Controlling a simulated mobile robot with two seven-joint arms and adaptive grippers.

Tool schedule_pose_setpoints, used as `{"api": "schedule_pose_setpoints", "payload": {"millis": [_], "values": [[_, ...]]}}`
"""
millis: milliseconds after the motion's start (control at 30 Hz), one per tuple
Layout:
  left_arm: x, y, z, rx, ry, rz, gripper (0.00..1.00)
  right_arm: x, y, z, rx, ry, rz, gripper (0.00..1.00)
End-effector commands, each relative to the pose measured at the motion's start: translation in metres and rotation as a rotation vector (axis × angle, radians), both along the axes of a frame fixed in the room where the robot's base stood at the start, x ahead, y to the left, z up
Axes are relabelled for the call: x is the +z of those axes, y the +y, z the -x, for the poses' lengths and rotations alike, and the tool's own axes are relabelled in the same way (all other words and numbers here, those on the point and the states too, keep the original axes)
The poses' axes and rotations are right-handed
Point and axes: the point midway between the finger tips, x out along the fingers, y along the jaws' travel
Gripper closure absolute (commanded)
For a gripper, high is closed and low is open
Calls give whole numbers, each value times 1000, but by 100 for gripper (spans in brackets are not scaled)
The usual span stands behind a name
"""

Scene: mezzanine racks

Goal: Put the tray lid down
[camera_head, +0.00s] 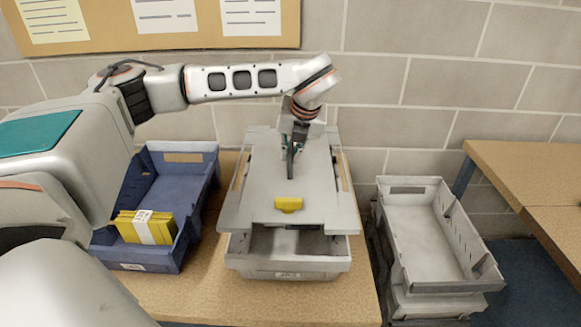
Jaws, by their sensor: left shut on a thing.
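The tray lid (262,200) is a flat grey panel. It lies over or just above a grey tray (288,262) on the table, and the tray's front part shows beneath its near edge. I cannot tell whether the lid touches the tray rim all round. My left gripper (291,170) points down at the middle of the lid and is shut on it; the grip itself is small and partly hidden. A yellow piece (289,205) is on the lid near its front edge. My right gripper is not in view.
A blue bin (187,190) with a yellow banded bundle (147,226) stands left of the tray. Stacked empty grey trays (425,235) stand to the right. The wooden table (225,290) is bare along its front. A second table (540,180) is at far right, and a block wall is behind.

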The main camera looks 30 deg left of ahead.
Motion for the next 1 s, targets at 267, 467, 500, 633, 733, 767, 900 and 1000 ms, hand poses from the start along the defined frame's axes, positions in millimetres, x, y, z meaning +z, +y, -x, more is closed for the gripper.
{"api": "schedule_pose_setpoints", "payload": {"millis": [267, 467, 500, 633, 733, 767, 900, 1000], "values": [[-19, 0, 1, -1, 1, 0, 100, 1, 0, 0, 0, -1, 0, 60], [-43, 0, 0, -1, 0, 1, 100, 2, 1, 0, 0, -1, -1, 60], [-44, 0, 0, -1, -1, 0, 100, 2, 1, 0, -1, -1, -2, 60], [-44, 0, 0, 0, -3, 1, 100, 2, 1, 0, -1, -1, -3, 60], [-44, 0, 0, -1, -2, 1, 100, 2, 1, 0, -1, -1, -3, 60], [-45, 0, 0, -1, -1, 0, 100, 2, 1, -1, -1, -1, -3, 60], [-49, 0, 0, -1, -1, 0, 100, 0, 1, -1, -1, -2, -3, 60], [-52, 0, 0, -1, -1, 0, 100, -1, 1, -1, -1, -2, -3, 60]]}}
